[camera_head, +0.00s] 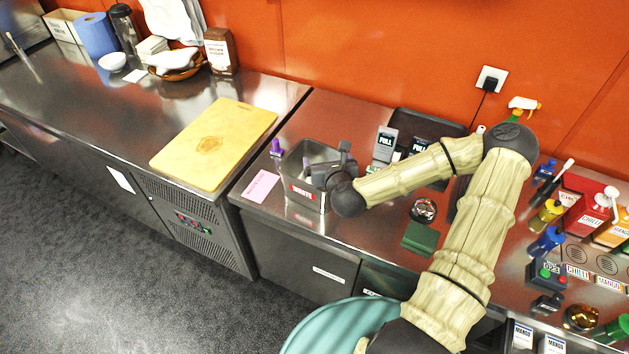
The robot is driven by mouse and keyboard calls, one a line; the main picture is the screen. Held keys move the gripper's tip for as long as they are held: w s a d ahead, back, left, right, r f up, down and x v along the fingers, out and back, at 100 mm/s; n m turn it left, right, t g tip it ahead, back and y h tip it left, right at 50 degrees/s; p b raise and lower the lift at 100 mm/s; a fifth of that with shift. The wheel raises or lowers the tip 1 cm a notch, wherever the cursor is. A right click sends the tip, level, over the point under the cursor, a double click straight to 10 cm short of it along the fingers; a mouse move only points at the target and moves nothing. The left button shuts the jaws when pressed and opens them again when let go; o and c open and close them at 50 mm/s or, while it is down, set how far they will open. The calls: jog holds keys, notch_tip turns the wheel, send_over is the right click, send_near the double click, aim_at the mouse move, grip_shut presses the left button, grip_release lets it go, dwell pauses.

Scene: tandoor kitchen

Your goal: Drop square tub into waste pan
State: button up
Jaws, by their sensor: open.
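The waste pan (302,191) is a grey metal pan with a red WASTE label on its front, standing on the steel counter near its left end. My gripper (326,163) is over the right part of the pan, with its jaws open. The gripper and wrist hide part of the pan's inside and its right side. I cannot make out a square tub for certain, in the gripper or in the pan. Grey containers labelled like FULL (386,143) stand right of the pan, partly behind my arm; I cannot tell if one is the tub.
A pink card (260,187) and a small purple-topped item (276,149) lie left of the pan. A dark tray (425,128) is behind my arm. A green block (420,238) and a round metal item (423,211) sit to the right. A yellow cutting board (214,144) is on the left counter.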

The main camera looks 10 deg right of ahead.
jog(key=p+v, duration=0.2)
jog(key=v, duration=0.1)
jog(key=shift+s+d+r, duration=0.15)
jog(key=shift+r, duration=0.25)
jog(key=shift+d+p, duration=0.1)
jog(key=shift+p, duration=0.5)
jog(key=p, duration=0.3)
jog(key=shift+s+r+p, duration=0.15)
jog(key=shift+s+p, duration=0.15)
jog(key=shift+s, duration=0.05)
jog(key=shift+p, duration=0.4)
jog(key=p+v, duration=0.1)
jog(key=p, duration=0.1)
jog(key=p+v, duration=0.4)
jog(key=shift+s+a+f, duration=0.1)
jog(key=shift+a+f, duration=0.1)
jog(key=shift+f, duration=0.15)
